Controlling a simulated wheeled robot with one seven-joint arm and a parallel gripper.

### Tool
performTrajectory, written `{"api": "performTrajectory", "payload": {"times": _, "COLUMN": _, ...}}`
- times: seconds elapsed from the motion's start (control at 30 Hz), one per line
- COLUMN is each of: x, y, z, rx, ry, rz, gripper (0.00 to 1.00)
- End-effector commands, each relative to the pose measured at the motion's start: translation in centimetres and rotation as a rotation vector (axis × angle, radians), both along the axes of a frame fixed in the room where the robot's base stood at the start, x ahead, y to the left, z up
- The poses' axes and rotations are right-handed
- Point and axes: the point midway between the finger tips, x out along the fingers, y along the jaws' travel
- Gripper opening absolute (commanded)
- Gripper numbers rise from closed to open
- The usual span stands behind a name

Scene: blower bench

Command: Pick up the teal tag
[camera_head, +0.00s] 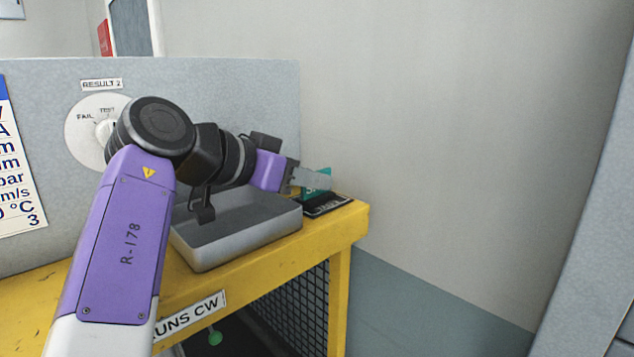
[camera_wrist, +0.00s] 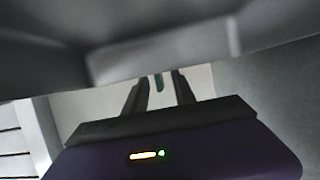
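The teal tag (camera_head: 325,172) shows at the right end of the yellow bench, partly hidden behind the grey fingers of my gripper (camera_head: 318,180). It looks upright, above a small black holder (camera_head: 328,204) with a white-lettered label.
A grey open tray (camera_head: 235,245) stands on the yellow bench (camera_head: 350,222) below my wrist. A grey panel with a white dial (camera_head: 85,130) rises behind. A plain wall (camera_head: 450,130) lies to the right. A grey surface (camera_wrist: 190,40) fills the top of the wrist view.

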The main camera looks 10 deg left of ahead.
Motion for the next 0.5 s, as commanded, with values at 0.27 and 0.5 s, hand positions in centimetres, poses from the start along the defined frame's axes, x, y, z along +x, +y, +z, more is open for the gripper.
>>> {"api": "performTrajectory", "payload": {"times": 0.27, "x": 1.6, "y": -1.2, "z": -0.7, "rx": 0.002, "ry": -0.001, "rz": 0.000, "gripper": 0.32}}
{"api": "performTrajectory", "payload": {"times": 0.5, "x": 1.6, "y": -1.2, "z": -0.8, "rx": 0.001, "ry": -0.002, "rz": 0.000, "gripper": 0.18}}
